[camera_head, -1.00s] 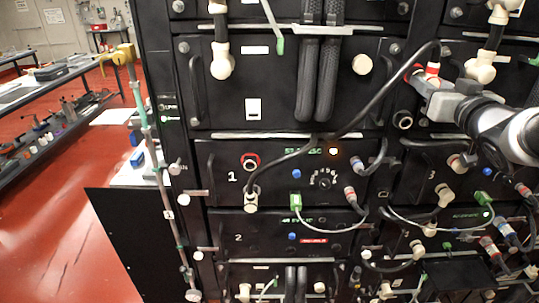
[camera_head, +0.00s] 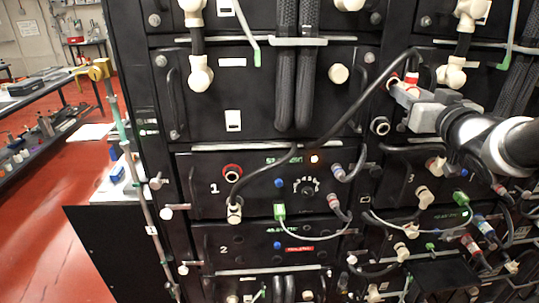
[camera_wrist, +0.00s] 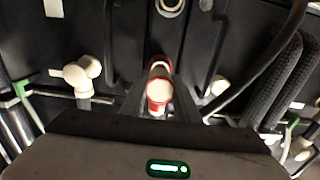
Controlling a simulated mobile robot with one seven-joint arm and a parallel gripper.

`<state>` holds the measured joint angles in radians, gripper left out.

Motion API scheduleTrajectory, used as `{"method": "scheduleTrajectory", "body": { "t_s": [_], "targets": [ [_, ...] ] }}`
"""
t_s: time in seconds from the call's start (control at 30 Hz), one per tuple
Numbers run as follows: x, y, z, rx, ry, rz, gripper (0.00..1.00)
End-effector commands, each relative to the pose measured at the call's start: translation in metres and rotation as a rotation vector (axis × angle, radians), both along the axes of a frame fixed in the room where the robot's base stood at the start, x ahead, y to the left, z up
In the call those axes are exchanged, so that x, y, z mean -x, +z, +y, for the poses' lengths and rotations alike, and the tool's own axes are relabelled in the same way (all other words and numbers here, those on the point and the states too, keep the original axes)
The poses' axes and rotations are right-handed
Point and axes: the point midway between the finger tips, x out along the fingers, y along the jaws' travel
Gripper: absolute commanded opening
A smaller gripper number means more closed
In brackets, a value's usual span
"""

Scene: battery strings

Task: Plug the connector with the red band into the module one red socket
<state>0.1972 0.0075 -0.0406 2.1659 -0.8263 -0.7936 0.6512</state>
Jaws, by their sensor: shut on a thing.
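My gripper (camera_head: 402,86) is shut on the connector with the red band (camera_head: 411,78), in front of the rack at upper right. In the wrist view the connector (camera_wrist: 158,90) shows a white body and red bands between the two fingers. The module one red socket (camera_head: 232,171) is a red ring with a pale centre, right of the white "1". It looks empty and lies well left of and below my gripper. A black cable (camera_head: 350,118) sags from near the held connector toward a white connector (camera_head: 234,213) below the red socket.
Thick black ribbed cables (camera_head: 297,80) hang above module one. A green plug (camera_head: 280,211) with a pale wire, a grey-red plug (camera_head: 335,203) and a handle (camera_head: 361,162) stick out on its right side. A vertical pole (camera_head: 140,195) stands left of the rack.

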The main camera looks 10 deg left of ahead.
Motion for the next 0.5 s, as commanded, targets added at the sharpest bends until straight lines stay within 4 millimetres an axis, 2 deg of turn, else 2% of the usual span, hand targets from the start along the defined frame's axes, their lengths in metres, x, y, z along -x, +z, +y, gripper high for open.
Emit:
{"method": "scheduleTrajectory", "body": {
  "t_s": [0.33, 0.5],
  "targets": [
    [0.0004, 0.0007, -0.0001, 0.0, 0.0, -0.001, 0.01],
    [0.0078, 0.0011, -0.0032, 0.0, -0.001, -0.001, 0.01]
  ]
}}
